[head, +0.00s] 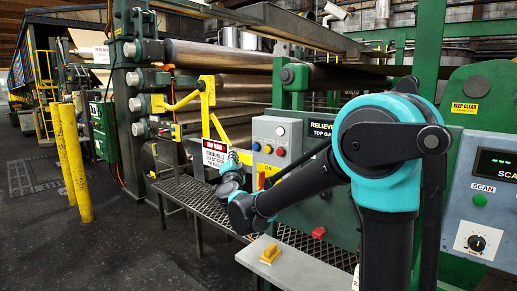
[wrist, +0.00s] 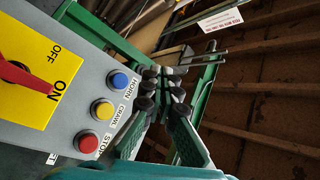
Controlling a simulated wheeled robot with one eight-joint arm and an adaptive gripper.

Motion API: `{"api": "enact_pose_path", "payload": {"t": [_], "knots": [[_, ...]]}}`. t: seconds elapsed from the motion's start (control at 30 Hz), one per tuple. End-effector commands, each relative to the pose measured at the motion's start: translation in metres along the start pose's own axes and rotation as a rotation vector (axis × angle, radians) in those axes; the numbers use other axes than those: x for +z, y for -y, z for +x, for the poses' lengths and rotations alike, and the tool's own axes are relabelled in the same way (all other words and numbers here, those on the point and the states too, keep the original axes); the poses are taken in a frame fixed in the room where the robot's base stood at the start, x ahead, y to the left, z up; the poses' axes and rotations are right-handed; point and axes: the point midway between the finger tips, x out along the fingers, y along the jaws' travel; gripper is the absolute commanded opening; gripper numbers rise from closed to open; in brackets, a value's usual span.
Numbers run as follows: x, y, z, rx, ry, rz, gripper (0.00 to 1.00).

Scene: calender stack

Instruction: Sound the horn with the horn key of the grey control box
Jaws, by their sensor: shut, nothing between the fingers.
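The grey control box (head: 264,129) stands behind the walkway, left of the green panel. In the wrist view its grey face (wrist: 85,85) fills the left side, turned sideways. The blue button labelled HORN (wrist: 118,81) sits at the end of a row with the yellow CRAWL button (wrist: 102,109) and the red STOP button (wrist: 87,142). The blue horn key also shows in the head view (head: 256,146). My gripper (wrist: 164,72) is shut and empty, to the right of the horn key in the wrist view. No contact with the key shows. In the head view my gripper (head: 233,158) is left of the box.
A red switch handle (wrist: 16,75) on a yellow plate sits beside the buttons. Yellow bracket arms (head: 208,95) and a red-and-white sign (head: 214,153) stand near my gripper. A grated walkway (head: 195,192) runs below. A grey ledge (head: 295,268) with a yellow item lies in front.

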Motion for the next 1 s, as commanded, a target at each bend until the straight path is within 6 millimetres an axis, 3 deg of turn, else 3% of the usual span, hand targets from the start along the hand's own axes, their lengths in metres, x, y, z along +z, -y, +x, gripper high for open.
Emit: {"api": "enact_pose_path", "payload": {"t": [0.27, 1.0], "knots": [[-0.003, -0.003, 0.003, 0.000, 0.000, -0.001, 0.00], [-0.043, -0.043, 0.059, 0.000, 0.001, -0.001, 0.00]]}}
